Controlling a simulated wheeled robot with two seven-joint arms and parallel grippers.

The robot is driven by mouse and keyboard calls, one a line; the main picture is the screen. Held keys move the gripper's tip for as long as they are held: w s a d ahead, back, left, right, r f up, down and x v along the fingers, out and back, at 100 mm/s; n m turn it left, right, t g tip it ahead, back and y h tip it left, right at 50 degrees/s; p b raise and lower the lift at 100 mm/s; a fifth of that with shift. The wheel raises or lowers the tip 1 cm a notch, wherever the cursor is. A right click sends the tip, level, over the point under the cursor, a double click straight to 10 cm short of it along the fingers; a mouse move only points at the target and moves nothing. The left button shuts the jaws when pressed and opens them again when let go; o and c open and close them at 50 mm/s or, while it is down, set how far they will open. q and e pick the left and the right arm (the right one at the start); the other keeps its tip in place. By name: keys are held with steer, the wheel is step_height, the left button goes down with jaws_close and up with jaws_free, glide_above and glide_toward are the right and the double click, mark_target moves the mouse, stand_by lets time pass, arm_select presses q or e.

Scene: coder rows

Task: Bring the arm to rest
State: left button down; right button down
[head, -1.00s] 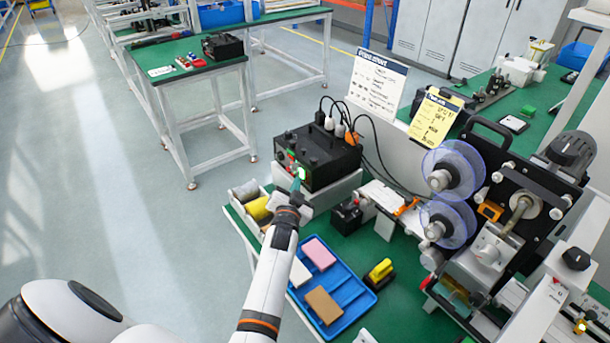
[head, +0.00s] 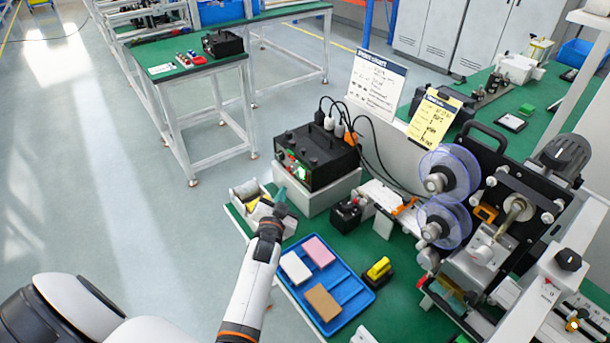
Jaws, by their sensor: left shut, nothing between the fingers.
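My left arm comes up from the bottom of the head view, white with dark and orange bands. Its gripper (head: 281,198) is shut and empty, seen from behind. It is in front of and below the black control box (head: 318,155), which has a lit green part on its front face, and apart from that face. The box stands on a light grey block (head: 322,193). The gripper is just right of a small white bin (head: 246,191) with yellow contents. My right gripper is not in view.
A blue tray (head: 352,306) with white, pink and brown blocks lies right of my forearm. A yellow and black item (head: 378,270) sits beside it. A machine with clear reels (head: 450,172) fills the right side. Open floor (head: 120,215) lies left of the green bench.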

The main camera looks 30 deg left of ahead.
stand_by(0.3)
arm_select(q)
steer(key=shift+s+f+g, duration=0.1)
steer(key=shift+s+g, duration=0.2)
steer(key=shift+s, duration=0.05)
steer(key=s+d+g+h, duration=0.3)
steer(key=s+d+g, duration=0.45)
steer(key=s, duration=0.75)
steer(key=s+d+g+h, duration=0.45)
steer(key=s+d, duration=0.65)
steer(key=s, duration=0.4)
step_height(320, 180, down, 28)
steer(key=s+g, duration=0.2)
steer(key=s+a+f, duration=0.3)
steer(key=s+f, duration=1.3)
steer(key=shift+a+m+g+y+b, duration=0.15)
steer(key=shift+m+g+y+b, duration=0.25)
steer(key=shift+y, duration=0.05)
